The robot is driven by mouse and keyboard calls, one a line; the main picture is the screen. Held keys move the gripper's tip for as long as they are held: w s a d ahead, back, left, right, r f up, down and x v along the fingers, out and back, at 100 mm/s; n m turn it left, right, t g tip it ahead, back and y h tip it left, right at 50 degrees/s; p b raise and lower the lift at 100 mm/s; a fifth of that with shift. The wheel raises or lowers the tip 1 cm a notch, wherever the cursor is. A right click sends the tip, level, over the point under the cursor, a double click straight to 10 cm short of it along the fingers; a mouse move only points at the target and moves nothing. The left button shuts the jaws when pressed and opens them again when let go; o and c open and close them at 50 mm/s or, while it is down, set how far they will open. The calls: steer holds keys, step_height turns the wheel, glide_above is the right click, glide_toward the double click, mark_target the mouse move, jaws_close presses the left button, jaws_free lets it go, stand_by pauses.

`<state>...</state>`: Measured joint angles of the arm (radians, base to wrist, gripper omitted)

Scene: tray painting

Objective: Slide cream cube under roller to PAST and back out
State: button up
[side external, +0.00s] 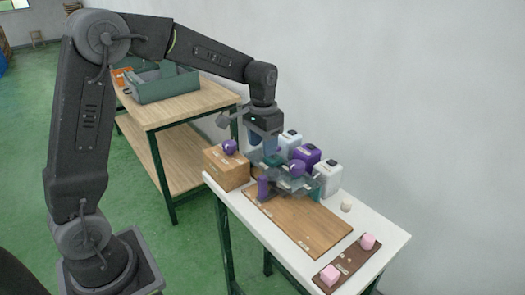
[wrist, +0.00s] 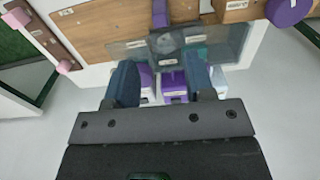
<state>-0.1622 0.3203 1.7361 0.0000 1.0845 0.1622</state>
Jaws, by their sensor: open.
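The cream cube (side external: 346,206) sits on the white table, right of the wooden board (side external: 325,228) and beside a white jug. I cannot make it out in the wrist view. A purple upright part (side external: 263,188) and a purple rounded part (side external: 298,168) stand at the grey see-through tray (side external: 272,178); I cannot tell which is the roller. My gripper (side external: 266,155) points down above the tray's far side. In the wrist view, my open gripper (wrist: 160,72) has its fingers apart, with the tray (wrist: 140,50) beyond them. No PAST marking is readable.
White jugs (side external: 328,178) and a purple container (side external: 307,153) stand along the wall side. The wooden board's near part is clear.

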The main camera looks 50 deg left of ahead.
mark_target(262, 177)
step_height(262, 177, down, 14)
steer(key=shift+r, duration=0.1)
stand_by(0.4)
steer(key=shift+c, duration=0.2)
jaws_close()
